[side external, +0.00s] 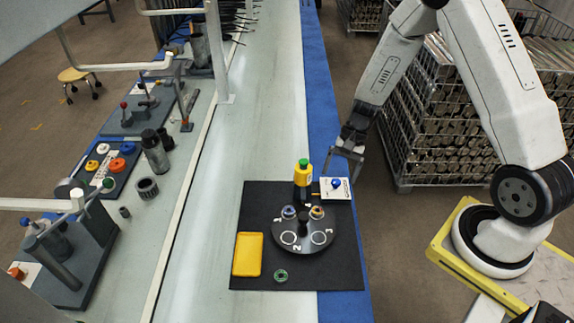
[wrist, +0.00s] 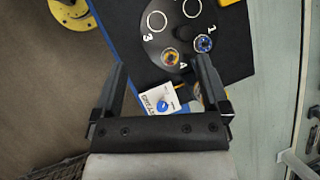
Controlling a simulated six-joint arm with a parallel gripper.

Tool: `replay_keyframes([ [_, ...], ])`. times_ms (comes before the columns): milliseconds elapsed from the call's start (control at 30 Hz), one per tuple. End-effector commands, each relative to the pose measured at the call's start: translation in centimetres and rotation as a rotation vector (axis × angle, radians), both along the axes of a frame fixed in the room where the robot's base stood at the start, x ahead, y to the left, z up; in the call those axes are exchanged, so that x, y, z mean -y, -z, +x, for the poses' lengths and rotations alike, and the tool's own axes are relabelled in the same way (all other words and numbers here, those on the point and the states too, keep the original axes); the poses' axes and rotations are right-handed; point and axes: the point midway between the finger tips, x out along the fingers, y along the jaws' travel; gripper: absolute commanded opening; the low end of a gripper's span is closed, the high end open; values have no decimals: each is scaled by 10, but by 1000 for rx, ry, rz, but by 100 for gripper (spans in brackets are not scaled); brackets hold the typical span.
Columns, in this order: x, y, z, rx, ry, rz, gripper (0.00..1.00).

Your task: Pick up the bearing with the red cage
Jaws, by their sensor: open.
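A dark round disc (side external: 305,245) with numbered ring spots lies on the black mat. A bearing with a blue cage (side external: 289,212) sits by number 1, and one with an orange cage (side external: 317,212) sits beside it; they also show in the wrist view, blue (wrist: 203,43) and orange (wrist: 170,57). A green bearing (side external: 281,275) lies on the mat in front of the disc. I cannot make out a clearly red cage. My gripper (side external: 342,172) is open and empty above the mat's far right corner; the wrist view shows its fingers (wrist: 160,68) spread apart.
A yellow tray (side external: 248,255) lies left of the disc on the black mat (side external: 340,272). A yellow bottle with a green cap (side external: 303,172) and a white block with a blue knob (side external: 335,187) stand behind the disc. A dark post rises from the disc's middle.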

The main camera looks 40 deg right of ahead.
Motion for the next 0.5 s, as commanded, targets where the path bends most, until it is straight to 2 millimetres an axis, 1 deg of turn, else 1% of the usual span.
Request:
replay_keyframes([
  [33,4,11,2,-23,50,32,95],
  [500,34,94,20,-149,479,342,95],
])
